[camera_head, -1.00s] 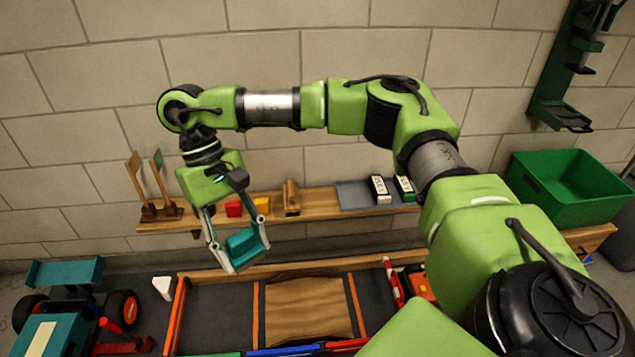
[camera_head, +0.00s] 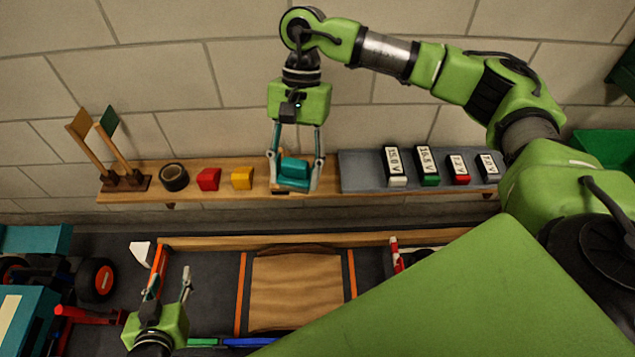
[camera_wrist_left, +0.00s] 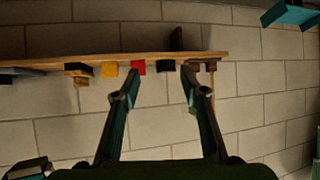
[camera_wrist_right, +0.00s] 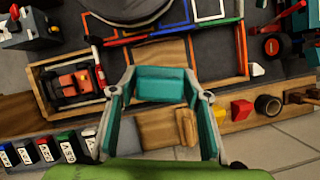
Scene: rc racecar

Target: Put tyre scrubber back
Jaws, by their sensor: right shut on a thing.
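A teal block, which appears to be the tyre scrubber (camera_head: 294,168), is clamped between the fingers of my right gripper (camera_head: 294,185). In the head view it overlaps the wooden shelf (camera_head: 225,190) between the yellow block and the grey mat; contact with the shelf cannot be told. The right wrist view shows the teal block (camera_wrist_right: 162,83) level across the fingers. A small wooden piece (camera_wrist_right: 187,127) on the shelf shows there, mostly hidden behind my gripper in the head view. My left gripper (camera_head: 172,281) is open and empty at the lower left.
The shelf also holds wooden-handled tools (camera_head: 97,150), a tape roll (camera_head: 174,177), a red block (camera_head: 208,179), a yellow block (camera_head: 242,178) and several batteries (camera_head: 428,165) on a grey mat (camera_head: 360,175). Below is a workbench (camera_head: 300,290); a teal car (camera_head: 30,270) stands left.

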